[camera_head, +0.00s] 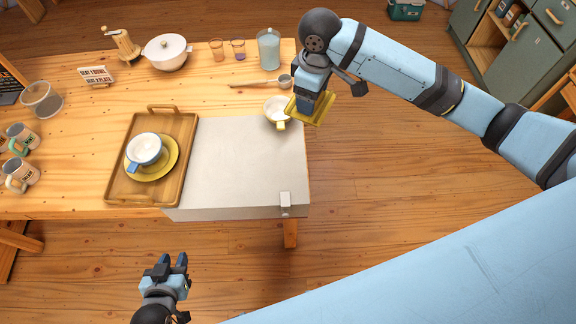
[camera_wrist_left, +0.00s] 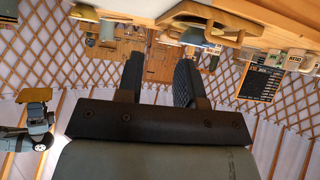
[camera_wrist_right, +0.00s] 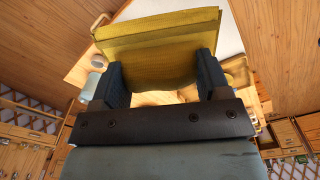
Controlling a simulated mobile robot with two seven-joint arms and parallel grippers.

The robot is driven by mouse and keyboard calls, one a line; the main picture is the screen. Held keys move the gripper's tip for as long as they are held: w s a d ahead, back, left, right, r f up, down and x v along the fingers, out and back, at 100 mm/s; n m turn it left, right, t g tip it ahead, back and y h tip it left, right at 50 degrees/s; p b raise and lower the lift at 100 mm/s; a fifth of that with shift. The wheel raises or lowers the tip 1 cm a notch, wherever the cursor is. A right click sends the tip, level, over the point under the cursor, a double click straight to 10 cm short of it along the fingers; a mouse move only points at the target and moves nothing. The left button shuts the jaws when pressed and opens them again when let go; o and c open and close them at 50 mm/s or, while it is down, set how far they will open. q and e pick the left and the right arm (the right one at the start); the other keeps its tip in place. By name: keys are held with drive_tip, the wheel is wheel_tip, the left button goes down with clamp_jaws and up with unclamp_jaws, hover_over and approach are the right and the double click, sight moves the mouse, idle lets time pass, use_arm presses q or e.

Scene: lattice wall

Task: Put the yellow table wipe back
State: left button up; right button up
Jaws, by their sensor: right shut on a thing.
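The yellow table wipe (camera_head: 319,109) is a folded yellow cloth held by my right gripper (camera_head: 306,100) at the table's right edge. The right wrist view shows the yellow wipe (camera_wrist_right: 160,45) clamped between both fingers (camera_wrist_right: 158,80). It is held beside a white cup with a yellow handle (camera_head: 277,110); I cannot tell if they touch. My left gripper (camera_head: 176,268) is in front of the table and below its near edge, with its fingers apart and nothing between them. It also shows open and empty in the left wrist view (camera_wrist_left: 160,80).
A wooden tray (camera_head: 117,187) holds a white and blue cup (camera_head: 145,150) on a yellow saucer (camera_head: 170,165). A pale mat (camera_head: 240,165) covers the table's right front. A jug (camera_head: 268,50), glasses, a pot (camera_head: 167,52) and mugs (camera_head: 22,175) stand around. The mat is clear.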

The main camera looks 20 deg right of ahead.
sight(286, 163)
drive_tip(key=w+a+f+n+b, duration=0.2)
drive_tip(key=a+f+n+b, duration=0.15)
drive_tip(key=f+n, duration=0.3)
drive_tip(key=w+a+f+n+b, duration=0.2)
drive_tip(key=w+f+n+b, duration=0.1)
drive_tip(key=f+n+b, duration=0.4)
drive_tip(key=shift+n, duration=0.65)
drive_tip(key=f, duration=1.2)
drive_tip(key=f+p, duration=0.1)
drive_tip(key=f, duration=0.5)
drive_tip(key=shift+s+d, duration=0.15)
drive_tip(key=shift+d, duration=0.1)
drive_tip(key=shift+r, duration=0.1)
drive_tip(key=o, duration=0.9)
